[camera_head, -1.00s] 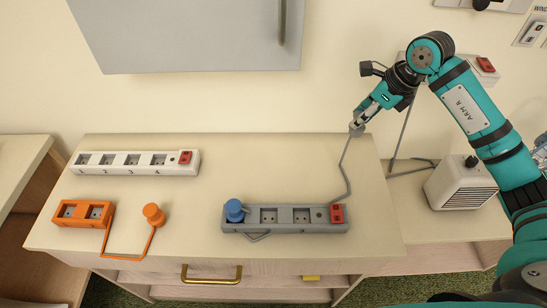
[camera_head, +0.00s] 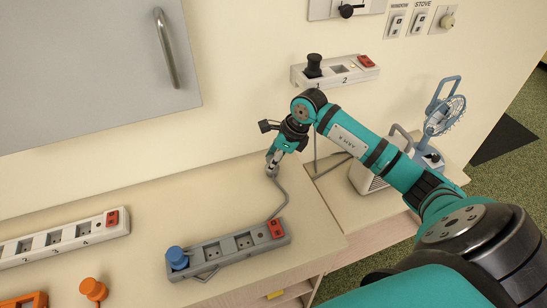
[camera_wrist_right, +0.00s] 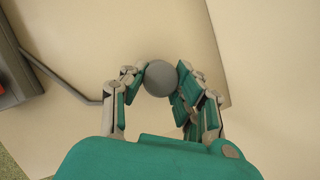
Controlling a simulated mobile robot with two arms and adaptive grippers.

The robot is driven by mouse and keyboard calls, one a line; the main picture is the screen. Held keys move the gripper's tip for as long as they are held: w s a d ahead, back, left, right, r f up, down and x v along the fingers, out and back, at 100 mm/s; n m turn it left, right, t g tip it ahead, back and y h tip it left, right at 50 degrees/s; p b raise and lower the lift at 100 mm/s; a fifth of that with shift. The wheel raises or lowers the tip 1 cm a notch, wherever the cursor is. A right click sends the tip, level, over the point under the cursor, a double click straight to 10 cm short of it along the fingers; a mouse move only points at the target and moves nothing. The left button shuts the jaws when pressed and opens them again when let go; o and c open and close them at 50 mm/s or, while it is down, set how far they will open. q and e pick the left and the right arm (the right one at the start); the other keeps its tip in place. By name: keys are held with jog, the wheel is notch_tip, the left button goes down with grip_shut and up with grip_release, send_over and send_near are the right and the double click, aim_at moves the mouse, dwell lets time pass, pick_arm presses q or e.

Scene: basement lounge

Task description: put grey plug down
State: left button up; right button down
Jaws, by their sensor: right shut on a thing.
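The grey plug (camera_wrist_right: 161,78) is between the fingers of my right gripper (camera_head: 272,164), over the back right part of the tabletop. Its round grey end shows in the right wrist view, and my fingers partly hide it in the head view. I cannot tell whether it touches the tabletop. Its grey cord (camera_head: 283,193) runs to the grey power strip (camera_head: 213,259). A blue plug (camera_head: 177,258) sits in the left end of that strip, and a red switch (camera_head: 276,228) is at its right end. My left gripper is out of view.
A white strip (camera_head: 62,238) and an orange plug (camera_head: 93,289) lie on the tabletop (camera_head: 160,204) at left. A wall strip (camera_head: 335,70) holds a black plug (camera_head: 313,66). A heater (camera_head: 370,172) and blue fan (camera_head: 443,118) stand at right. The tabletop behind the grey strip is clear.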

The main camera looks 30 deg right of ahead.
jog(key=c, duration=1.5)
grip_release()
jog(key=shift+f, duration=0.15)
jog(key=o, duration=0.5)
jog(key=shift+r, duration=0.25)
jog(key=shift+s+d+r, duration=0.1)
jog(key=shift+r, duration=0.15)
jog(key=b+v, duration=0.2)
jog(key=v, duration=0.9)
jog(key=shift+r, duration=0.2)
